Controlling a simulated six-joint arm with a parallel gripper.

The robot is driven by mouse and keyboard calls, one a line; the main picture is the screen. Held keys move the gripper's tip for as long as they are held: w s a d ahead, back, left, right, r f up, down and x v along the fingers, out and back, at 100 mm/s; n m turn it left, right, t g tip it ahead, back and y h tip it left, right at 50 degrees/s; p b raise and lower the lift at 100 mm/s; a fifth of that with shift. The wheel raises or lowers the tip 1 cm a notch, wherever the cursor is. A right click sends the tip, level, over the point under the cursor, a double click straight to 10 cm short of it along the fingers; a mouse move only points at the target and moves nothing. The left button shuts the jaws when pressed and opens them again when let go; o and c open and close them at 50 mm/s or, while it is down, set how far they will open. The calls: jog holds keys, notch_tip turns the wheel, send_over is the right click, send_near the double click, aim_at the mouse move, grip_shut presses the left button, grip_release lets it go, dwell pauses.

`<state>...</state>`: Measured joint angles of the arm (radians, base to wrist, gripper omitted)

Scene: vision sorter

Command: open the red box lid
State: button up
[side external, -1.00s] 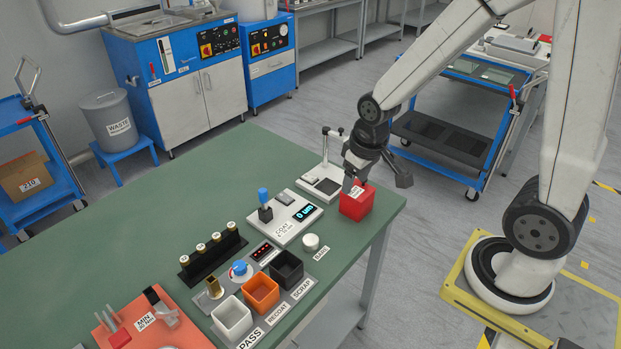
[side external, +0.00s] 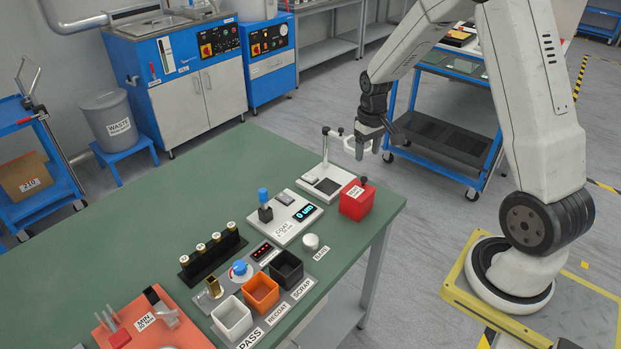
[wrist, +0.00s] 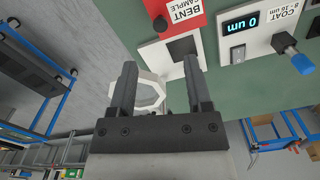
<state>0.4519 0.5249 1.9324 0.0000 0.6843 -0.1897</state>
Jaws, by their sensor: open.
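The red box (side external: 356,206) stands near the right edge of the green table. Its lid looks shut, with a white label on top and a dark knob (side external: 364,180) at the back. In the wrist view the red box (wrist: 176,9) shows at the top edge, cut off, with its "BENT SAMPLE" label and the dark knob (wrist: 160,23). My gripper (side external: 374,156) is open and empty, above and behind the box, apart from it. In the wrist view the fingers of my gripper (wrist: 160,66) are spread, with nothing held between them.
A white inspection stand (side external: 322,186) stands left of the box; its pale ring (wrist: 150,92) is close to my left finger in the wrist view. The coating gauge (side external: 296,216) and bins (side external: 261,291) lie further left. A blue cart (side external: 446,137) stands behind.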

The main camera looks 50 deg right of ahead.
aim_at(364, 178)
jog(key=shift+f, duration=3.8)
grip_shut()
